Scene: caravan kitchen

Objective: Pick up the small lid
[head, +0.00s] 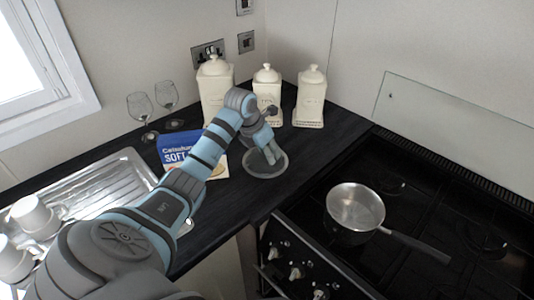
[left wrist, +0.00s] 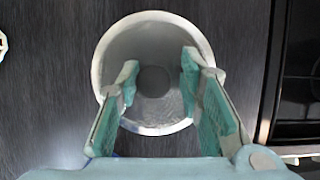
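A round, grey, pale-rimmed piece, which looks like the small lid (head: 251,168), lies on the dark worktop in front of the cream canisters. In the left wrist view the lid (left wrist: 155,82) shows as a shallow round shape with a darker disc at its centre. My left gripper (head: 267,150) points down over it from above. In the left wrist view its two fingers (left wrist: 159,72) are spread apart, with the lid's centre between them and nothing gripped. Whether the fingertips touch the lid cannot be told. My right gripper is not in view.
Cream canisters (head: 310,98) stand behind the lid. A blue-and-white box (head: 178,148) and wine glasses (head: 140,106) are to the left. A steel draining board (head: 105,196) with white mugs (head: 36,217) is further left. A saucepan (head: 355,207) sits on the hob at right.

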